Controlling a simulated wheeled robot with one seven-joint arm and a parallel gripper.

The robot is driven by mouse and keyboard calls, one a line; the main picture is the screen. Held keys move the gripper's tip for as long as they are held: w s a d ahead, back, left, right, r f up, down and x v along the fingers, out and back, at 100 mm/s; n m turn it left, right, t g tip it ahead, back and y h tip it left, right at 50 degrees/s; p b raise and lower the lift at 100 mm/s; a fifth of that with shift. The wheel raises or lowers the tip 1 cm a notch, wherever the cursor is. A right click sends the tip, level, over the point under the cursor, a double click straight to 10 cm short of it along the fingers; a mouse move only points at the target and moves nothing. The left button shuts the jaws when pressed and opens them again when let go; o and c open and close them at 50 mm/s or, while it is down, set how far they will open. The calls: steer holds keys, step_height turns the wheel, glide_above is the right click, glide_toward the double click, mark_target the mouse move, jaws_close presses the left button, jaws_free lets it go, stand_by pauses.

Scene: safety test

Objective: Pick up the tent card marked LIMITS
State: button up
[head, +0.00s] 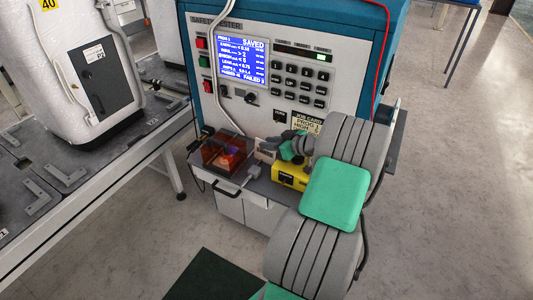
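I cannot make out a card with the word LIMITS on it. A small pale card-like piece (265,150) stands on the grey shelf, just left of my gripper; any print on it is too small to read. A yellowish card headed JOB CARD (307,122) is on the machine's front, partly hidden by my arm. My gripper (276,145) is low over the shelf, close to the pale piece. Its fingers are small and partly hidden by my wrist, so I cannot tell if they are open, shut or touching the piece.
The blue safety tester (345,55) stands behind, its screen (243,62) reading SAVED. On the shelf (262,189) are a reddish clear-covered box (225,153) and a yellow block (289,176). A red cable hangs at right. A bench (60,215) with a white appliance (85,70) is left.

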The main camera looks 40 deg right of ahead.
jaws_close()
stand_by(1.0)
